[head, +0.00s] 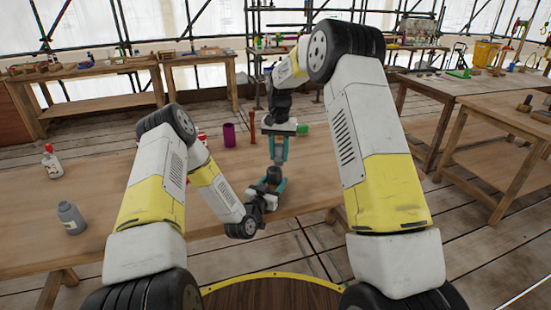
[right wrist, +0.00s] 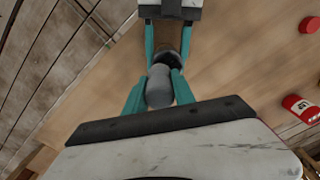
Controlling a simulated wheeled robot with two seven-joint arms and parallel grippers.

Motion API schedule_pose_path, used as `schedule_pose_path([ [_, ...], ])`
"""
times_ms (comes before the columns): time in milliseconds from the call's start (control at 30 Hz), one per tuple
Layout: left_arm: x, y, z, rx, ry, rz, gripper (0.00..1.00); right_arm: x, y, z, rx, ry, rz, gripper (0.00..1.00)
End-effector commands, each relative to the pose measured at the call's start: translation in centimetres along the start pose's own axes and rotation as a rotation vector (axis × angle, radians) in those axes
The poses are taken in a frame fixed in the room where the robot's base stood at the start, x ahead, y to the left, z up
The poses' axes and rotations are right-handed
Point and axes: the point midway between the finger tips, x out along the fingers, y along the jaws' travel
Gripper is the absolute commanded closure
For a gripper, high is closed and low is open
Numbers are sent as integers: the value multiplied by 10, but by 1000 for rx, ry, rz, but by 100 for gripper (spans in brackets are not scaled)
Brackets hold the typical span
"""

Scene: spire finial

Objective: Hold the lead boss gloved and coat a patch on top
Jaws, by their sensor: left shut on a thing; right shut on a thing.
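My left gripper (head: 267,186) is shut on a dark rounded piece (head: 273,174), probably the lead boss, low over the near edge of the bench. My right gripper (head: 279,151) points down from above, its teal fingers shut on a grey rounded piece (right wrist: 158,88). In the right wrist view, the grey piece lies directly in line with the dark piece (right wrist: 167,57), which sits between the left gripper's teal fingers (right wrist: 168,40). The two pieces are very close; I cannot tell whether they touch. Any coating on the boss is hidden.
A red labelled container (right wrist: 299,106) lies right in the wrist view. The bench's left middle is clear.

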Motion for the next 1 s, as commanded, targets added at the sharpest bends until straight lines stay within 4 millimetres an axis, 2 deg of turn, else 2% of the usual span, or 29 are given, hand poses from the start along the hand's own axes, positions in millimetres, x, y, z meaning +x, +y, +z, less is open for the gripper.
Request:
schedule_pose_path([
  [533, 0, 0, 0, 0, 1, 0, 94, -45, 31, -5, 1, 1, -1, 100],
  [1000, 0, 0, 0, 0, 1, 0, 94, -49, 34, -6, 1, 0, 0, 100],
])
